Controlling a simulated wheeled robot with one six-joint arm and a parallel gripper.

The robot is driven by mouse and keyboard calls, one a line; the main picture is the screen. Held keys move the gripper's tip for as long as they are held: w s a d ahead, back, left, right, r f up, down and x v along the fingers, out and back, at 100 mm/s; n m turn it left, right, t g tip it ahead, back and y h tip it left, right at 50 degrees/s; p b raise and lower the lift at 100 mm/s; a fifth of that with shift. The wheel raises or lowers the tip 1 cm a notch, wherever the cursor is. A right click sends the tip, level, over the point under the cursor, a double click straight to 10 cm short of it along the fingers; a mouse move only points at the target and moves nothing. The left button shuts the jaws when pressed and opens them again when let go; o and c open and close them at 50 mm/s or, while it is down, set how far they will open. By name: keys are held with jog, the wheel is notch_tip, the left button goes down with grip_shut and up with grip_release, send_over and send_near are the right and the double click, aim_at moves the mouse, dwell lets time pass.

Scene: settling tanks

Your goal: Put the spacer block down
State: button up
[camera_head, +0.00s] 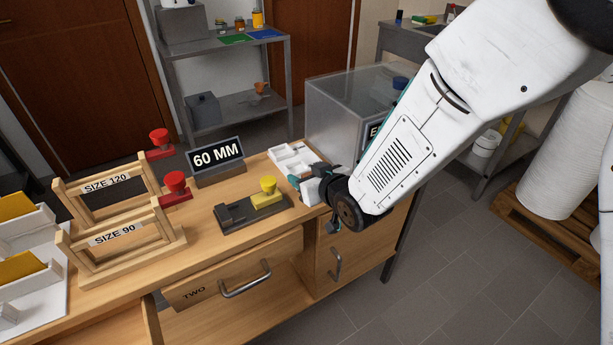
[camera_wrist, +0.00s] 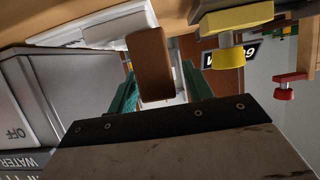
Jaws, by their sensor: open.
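The spacer block seems to be the brown block (camera_wrist: 151,62) in the wrist view. It stands out in front of my gripper (camera_wrist: 160,92), between the two teal fingers, close to the white tray (camera_wrist: 95,30). The jaws are open, and whether either finger touches the block cannot be told. In the head view my gripper (camera_head: 306,183) is low at the right end of the wooden bench, beside the white tray (camera_head: 291,158). The brown block cannot be made out there.
A dark fixture (camera_head: 235,216) with a yellow-knobbed block (camera_head: 267,193) is left of my gripper. A 60 MM sign (camera_head: 216,156), red-knobbed pieces (camera_head: 175,186) and wooden frames (camera_head: 115,235) stand farther left. A grey box (camera_head: 340,112) is behind the tray. A drawer (camera_head: 228,285) is below.

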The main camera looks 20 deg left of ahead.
jog(key=v, duration=1.1)
jog(key=shift+s+d, duration=0.3)
